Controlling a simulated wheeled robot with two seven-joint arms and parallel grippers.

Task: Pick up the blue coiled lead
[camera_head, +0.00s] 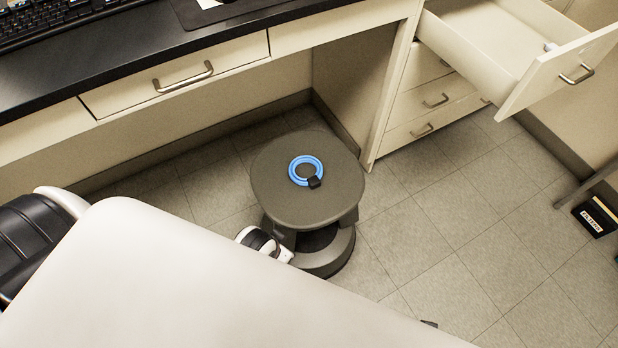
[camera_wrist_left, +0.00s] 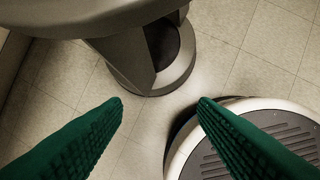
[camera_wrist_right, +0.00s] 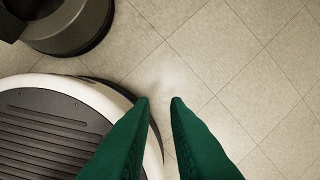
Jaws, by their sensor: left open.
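The blue coiled lead (camera_head: 293,166) lies as a flat ring with a small black block at its near right edge. It rests on the round dark grey stool top (camera_head: 275,202) in the head view. Neither wrist view shows the lead.
A counter (camera_head: 120,52) with drawers runs along the back. A drawer (camera_head: 545,85) stands pulled out at the top right. A black box (camera_head: 592,219) is at the right edge. My white arm covers the lower left.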

